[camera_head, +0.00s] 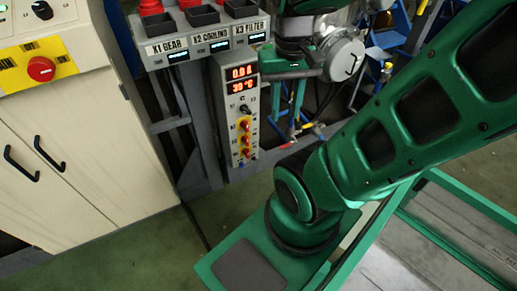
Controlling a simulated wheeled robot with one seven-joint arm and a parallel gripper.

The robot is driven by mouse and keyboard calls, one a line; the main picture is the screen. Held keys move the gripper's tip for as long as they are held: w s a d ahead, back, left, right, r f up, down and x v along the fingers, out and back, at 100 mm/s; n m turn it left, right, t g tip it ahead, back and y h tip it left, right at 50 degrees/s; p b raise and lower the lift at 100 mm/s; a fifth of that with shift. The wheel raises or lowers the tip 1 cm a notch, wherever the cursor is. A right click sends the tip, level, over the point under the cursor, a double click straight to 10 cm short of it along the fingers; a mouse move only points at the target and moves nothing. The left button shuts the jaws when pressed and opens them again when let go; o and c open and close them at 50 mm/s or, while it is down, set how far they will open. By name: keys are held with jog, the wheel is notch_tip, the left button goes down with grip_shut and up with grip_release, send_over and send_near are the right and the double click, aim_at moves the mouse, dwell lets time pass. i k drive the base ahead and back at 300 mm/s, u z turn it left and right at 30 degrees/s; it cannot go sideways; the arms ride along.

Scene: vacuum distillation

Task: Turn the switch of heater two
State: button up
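A narrow grey control panel (237,113) stands in the middle, with red displays (242,79) reading about 0.0 A and 39 °C. It looks like a heater panel, but I cannot read a label naming heater two. A small dark rotary knob (245,110) sits below the displays. Below it are lit orange-red parts (246,139) in a column. My gripper (296,119) hangs just right of the panel, pointing down, apart from the knob. Its green fingers are small and seen from the side, so their opening is unclear.
Boxes labelled K1 GEAR (167,48), X2 COOLING and X3 FILTER sit above the panel. A beige cabinet (75,150) with a red button (41,69) stands left. Blue and yellow pipework (384,72) is behind my wrist. Open floor (150,240) lies in front.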

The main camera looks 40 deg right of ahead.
aim_at(244, 138)
jog(key=k, duration=2.15)
jog(key=z, duration=1)
jog(key=i, duration=1.7)
jog(key=u, duration=0.05)
